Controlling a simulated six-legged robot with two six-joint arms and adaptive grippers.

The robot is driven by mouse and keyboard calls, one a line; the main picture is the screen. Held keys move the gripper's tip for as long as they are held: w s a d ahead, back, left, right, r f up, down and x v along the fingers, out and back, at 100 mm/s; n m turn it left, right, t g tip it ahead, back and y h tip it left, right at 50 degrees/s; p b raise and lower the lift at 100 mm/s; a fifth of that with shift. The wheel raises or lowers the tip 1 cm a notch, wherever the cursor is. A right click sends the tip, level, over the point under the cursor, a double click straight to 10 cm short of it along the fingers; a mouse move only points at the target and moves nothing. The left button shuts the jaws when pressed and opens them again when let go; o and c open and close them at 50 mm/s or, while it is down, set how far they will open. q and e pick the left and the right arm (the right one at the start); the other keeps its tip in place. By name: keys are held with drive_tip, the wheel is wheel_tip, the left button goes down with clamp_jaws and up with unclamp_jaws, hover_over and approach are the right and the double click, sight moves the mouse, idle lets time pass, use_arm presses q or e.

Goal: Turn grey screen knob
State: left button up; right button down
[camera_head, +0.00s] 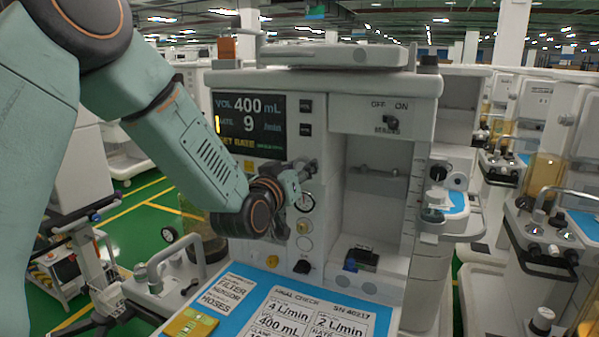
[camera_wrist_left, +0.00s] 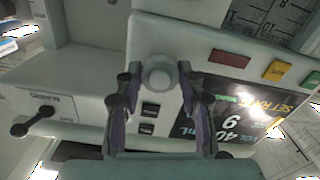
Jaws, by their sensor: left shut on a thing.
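The grey screen knob (camera_wrist_left: 158,75) is round and pale, set on the cart's front panel next to the screen. In the head view my left gripper (camera_head: 307,170) reaches the panel just right of the screen, and its fingers and wrist hide the knob. In the left wrist view my left gripper (camera_wrist_left: 159,72) has one finger on each side of the knob and is shut on it. The screen (camera_head: 250,124) reads VOL 400 mL and RATE 9, with a yellow SET RATE line. My right gripper is in neither view.
An OFF/ON switch (camera_head: 391,122) sits at upper right. A blue worktop (camera_head: 240,272) with printed cards and a yellow pad (camera_head: 190,325) lies below. Other carts stand to the right.

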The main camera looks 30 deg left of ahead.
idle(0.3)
use_arm(q)
drive_tip(key=o, duration=1.2)
drive_tip(key=shift+s+r, duration=0.1)
drive_tip(key=shift+s, duration=0.05)
drive_tip(key=s, duration=1.1)
drive_tip(key=shift+s+d, duration=0.35)
drive_tip(key=shift+s, duration=0.05)
